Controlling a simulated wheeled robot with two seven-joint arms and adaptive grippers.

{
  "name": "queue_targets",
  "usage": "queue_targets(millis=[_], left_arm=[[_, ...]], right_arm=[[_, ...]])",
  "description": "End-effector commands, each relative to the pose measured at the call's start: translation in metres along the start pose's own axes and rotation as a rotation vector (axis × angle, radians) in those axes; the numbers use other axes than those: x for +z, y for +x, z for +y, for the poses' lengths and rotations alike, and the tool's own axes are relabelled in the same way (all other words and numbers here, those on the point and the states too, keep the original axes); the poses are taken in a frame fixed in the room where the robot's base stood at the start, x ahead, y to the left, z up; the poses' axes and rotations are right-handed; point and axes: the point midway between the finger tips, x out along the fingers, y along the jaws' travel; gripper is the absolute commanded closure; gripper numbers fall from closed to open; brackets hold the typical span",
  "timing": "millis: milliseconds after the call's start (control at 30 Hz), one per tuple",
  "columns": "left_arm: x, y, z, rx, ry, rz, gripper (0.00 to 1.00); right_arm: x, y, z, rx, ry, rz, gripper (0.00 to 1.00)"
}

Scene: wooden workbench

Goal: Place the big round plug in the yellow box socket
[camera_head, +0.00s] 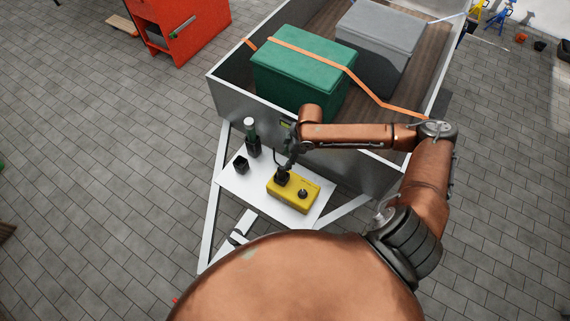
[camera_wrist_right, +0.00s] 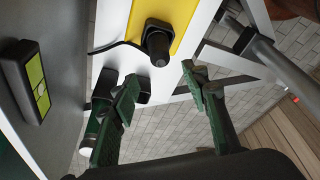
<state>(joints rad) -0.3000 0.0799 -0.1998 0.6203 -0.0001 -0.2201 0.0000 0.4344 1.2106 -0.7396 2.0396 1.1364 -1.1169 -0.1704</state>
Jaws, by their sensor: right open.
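The yellow box (camera_head: 293,198) lies on the white drawbar plate in the head view, with two dark fittings on top. One dark fitting (camera_head: 303,194) is on its right part; a black plug-like piece (camera_head: 282,180) is on its left part, right under my right gripper (camera_head: 287,167). In the wrist view, a black round plug-like piece (camera_wrist_right: 158,42) stands at the yellow box (camera_wrist_right: 178,12), with a black cable beside it. I cannot tell how deep it sits. My right gripper (camera_wrist_right: 159,80) is open, its green fingers apart and the piece just beyond the fingertips. My left gripper is out of view.
A dark bottle-like object (camera_head: 252,144) and a small black block (camera_head: 241,164) stand left of the box on the white plate (camera_head: 233,182). The grey trailer wall (camera_head: 330,165) rises behind, with a green crate (camera_head: 300,80) and a grey crate (camera_head: 375,45) inside.

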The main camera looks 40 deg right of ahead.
Motion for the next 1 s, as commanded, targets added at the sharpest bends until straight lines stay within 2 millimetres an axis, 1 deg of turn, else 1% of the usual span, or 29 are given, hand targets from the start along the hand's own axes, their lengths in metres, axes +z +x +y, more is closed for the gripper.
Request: queue_targets(millis=[33, 100, 233, 367, 667, 767, 867, 900, 1000], left_arm=[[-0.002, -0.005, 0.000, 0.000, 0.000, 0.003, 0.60], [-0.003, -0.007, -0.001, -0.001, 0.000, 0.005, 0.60], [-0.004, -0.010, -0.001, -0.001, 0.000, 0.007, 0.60], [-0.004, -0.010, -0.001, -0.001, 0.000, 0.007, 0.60], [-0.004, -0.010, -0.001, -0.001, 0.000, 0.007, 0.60], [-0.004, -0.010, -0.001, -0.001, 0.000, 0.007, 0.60], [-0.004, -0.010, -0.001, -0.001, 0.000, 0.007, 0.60], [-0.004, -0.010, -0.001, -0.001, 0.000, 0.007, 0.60], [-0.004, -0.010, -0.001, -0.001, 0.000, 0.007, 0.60]], right_arm=[[0.000, -0.012, 0.001, 0.002, 0.000, 0.000, 0.58], [0.000, -0.021, 0.000, 0.002, 0.000, 0.000, 0.58], [0.001, -0.032, 0.000, -0.001, 0.001, -0.001, 0.58], [0.001, -0.035, 0.000, -0.001, 0.001, -0.001, 0.58], [0.000, -0.033, -0.002, -0.003, 0.000, 0.000, 0.58], [-0.004, -0.022, -0.016, -0.014, -0.007, 0.010, 0.58], [-0.013, -0.001, -0.047, -0.029, -0.012, 0.034, 0.58], [-0.018, 0.008, -0.062, -0.032, -0.009, 0.050, 0.58], [-0.026, 0.027, -0.101, -0.025, 0.029, 0.094, 0.58]])
